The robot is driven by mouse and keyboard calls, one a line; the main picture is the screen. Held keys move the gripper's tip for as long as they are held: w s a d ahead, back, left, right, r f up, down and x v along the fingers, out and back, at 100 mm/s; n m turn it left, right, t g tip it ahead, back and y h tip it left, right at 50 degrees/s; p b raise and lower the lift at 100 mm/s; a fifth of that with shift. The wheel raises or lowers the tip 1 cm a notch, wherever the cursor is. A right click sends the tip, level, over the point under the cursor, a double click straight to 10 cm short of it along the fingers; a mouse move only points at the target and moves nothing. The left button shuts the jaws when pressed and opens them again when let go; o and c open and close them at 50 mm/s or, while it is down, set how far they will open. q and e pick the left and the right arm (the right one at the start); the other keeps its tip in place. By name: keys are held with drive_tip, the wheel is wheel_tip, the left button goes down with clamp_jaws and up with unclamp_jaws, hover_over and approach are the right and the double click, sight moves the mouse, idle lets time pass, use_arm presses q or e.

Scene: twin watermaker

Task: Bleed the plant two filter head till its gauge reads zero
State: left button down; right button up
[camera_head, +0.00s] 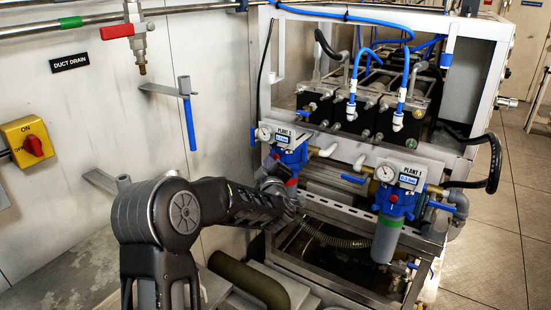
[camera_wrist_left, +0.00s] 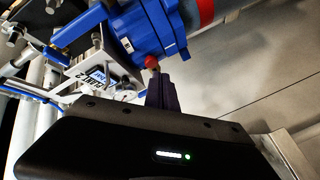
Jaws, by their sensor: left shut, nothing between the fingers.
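The plant two filter head (camera_head: 293,156) is blue, with a white label plate (camera_head: 283,138) and a round dial gauge (camera_head: 264,133); the gauge reading is too small to tell. In the left wrist view the blue head (camera_wrist_left: 150,28) fills the top middle, with a small red knob (camera_wrist_left: 151,62) on its underside as pictured. My left gripper (camera_head: 273,168) is at the front of this filter and partly hides it. In the wrist view its shut, empty fingers (camera_wrist_left: 159,88) point at the red knob, their tips right by it; I cannot tell whether they touch.
The plant one filter (camera_head: 386,235), with a blue head and green band, stands to the right with its own gauge (camera_head: 386,173). A blue-handled pipe (camera_head: 188,122) and a red-handled drain valve (camera_head: 117,32) are on the left wall. A metal frame surrounds the filters.

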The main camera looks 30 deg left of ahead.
use_arm(q)
drive_tip(key=shift+w, duration=0.15)
drive_tip(key=shift+w, duration=0.25)
drive_tip(key=shift+w, duration=0.45)
idle(2.7)
drive_tip(key=shift+s+b, duration=0.65)
drive_tip(key=shift+s, duration=0.2)
drive_tip(key=shift+s, duration=0.1)
drive_tip(key=s+b, duration=0.2)
drive_tip(key=s, duration=0.3)
idle(0.3)
